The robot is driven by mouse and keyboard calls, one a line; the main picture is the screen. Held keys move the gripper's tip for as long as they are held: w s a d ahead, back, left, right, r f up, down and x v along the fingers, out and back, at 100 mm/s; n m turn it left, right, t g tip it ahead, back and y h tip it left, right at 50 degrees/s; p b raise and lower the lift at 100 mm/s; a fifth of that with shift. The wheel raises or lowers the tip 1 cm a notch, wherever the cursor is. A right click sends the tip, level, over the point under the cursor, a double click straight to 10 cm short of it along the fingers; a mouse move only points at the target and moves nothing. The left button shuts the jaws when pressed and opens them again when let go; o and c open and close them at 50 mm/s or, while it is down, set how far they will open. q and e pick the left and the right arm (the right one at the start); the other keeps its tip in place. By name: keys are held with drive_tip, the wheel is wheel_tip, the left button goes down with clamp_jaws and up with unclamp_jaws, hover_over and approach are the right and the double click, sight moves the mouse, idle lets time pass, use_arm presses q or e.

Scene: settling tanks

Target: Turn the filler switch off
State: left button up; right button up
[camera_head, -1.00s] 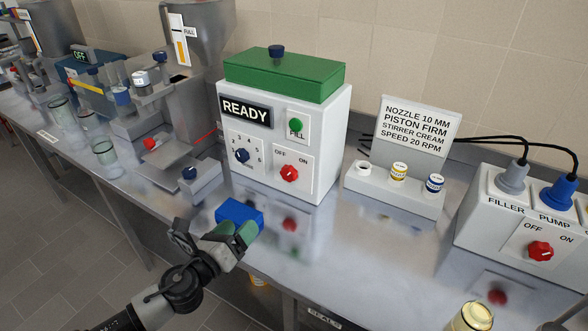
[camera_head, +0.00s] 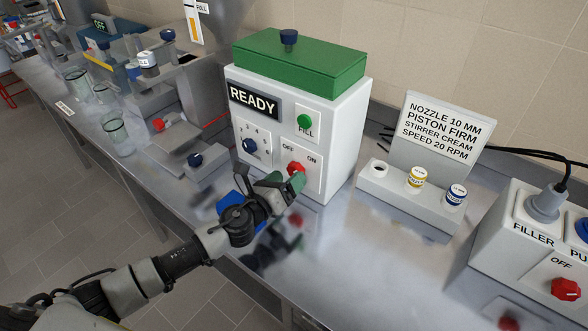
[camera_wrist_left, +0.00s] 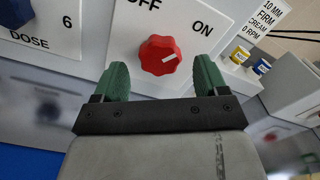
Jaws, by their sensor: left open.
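The red OFF/ON knob (camera_head: 297,169) is on the front of the white filler box (camera_head: 345,130), whose display reads READY. In the wrist view the knob (camera_wrist_left: 158,57) has a short white mark pointing right and slightly up, toward ON. My left gripper (camera_head: 284,184) is just in front of the knob, below it in the head view. Its green fingers are open and empty, one on each side of the knob in the wrist view (camera_wrist_left: 160,70). I cannot tell whether they touch it. My right gripper is not in view.
A dose dial (camera_head: 250,146) and green FILL button (camera_head: 305,122) are on the same panel. A blue block (camera_head: 228,201) lies behind my wrist. Another box (camera_head: 520,225), labelled FILLER and PUMP, has its own red knob (camera_head: 565,289) at right. A nozzle rack (camera_head: 405,208) stands between.

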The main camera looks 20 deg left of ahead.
use_arm(q)
drive_tip(key=shift+x, duration=0.85)
drive_tip(key=shift+w+d, duration=0.15)
drive_tip(key=shift+w, duration=0.45)
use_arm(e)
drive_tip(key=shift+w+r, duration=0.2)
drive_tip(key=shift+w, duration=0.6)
use_arm(q)
drive_tip(key=shift+c, duration=0.3)
drive_tip(key=c, duration=0.9)
drive_tip(key=shift+o, duration=0.2)
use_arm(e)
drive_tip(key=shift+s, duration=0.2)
